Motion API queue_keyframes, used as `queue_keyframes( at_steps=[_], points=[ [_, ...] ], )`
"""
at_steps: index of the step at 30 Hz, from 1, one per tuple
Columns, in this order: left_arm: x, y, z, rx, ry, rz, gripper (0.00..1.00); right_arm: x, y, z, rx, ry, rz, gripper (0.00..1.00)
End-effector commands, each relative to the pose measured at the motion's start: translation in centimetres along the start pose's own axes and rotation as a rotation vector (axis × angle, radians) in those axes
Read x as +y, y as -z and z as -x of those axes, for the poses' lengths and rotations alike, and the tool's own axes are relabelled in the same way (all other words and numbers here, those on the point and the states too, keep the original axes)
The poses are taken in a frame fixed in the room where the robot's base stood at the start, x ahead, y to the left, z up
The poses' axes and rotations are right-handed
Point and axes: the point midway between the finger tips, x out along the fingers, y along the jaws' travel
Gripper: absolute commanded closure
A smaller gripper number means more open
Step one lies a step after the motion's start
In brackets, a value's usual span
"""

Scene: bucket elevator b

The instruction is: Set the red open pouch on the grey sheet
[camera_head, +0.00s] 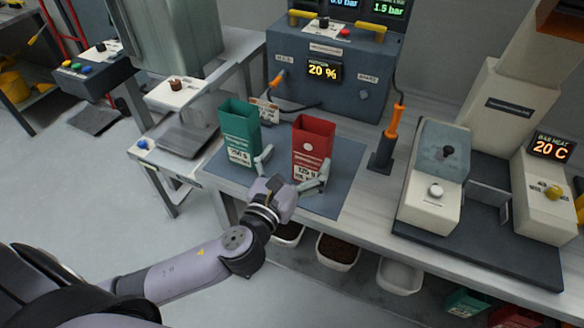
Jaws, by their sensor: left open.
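The red open pouch (313,142) stands upright on the grey sheet (345,170), with its open top facing up. A green open pouch (238,137) stands to its left on the same sheet. My left gripper (293,168) is open and empty in front of the red pouch. One finger is in the space between the two pouches, and the other is at the red pouch's lower right. I cannot tell whether either finger touches it. The lower front of the red pouch is partly covered by the gripper. My right gripper is not in view.
A dark control box (325,85) with a 20 % display stands behind the pouches. An orange-handled tool (391,130) stands right of the sheet, and a sealing machine (437,180) farther right. Bins (337,250) sit below the table edge.

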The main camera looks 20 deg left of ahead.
Motion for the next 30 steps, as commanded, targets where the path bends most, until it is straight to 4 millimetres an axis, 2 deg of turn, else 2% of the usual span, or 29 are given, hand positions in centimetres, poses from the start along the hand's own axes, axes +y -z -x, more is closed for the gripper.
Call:
queue_keyframes(
  at_steps=[3,7,23,26,29,30],
  points=[
    [0.0,0.2,1.6,0.002,-0.001,0.000,0.05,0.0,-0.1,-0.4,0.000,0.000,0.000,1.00],
    [0.0,0.1,2.4,0.001,-0.001,0.000,0.05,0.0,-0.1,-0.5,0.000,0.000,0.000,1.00],
    [0.0,0.0,2.5,0.001,-0.002,0.003,0.05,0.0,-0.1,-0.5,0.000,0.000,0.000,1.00],
    [0.5,0.4,2.6,0.023,-0.027,0.081,0.05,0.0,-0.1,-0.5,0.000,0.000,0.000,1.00],
    [1.7,1.9,3.1,0.089,-0.108,0.316,0.05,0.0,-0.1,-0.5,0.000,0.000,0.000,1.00],
    [2.5,2.8,3.5,0.124,-0.160,0.453,0.05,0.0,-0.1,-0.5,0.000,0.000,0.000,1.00]
  ],
)
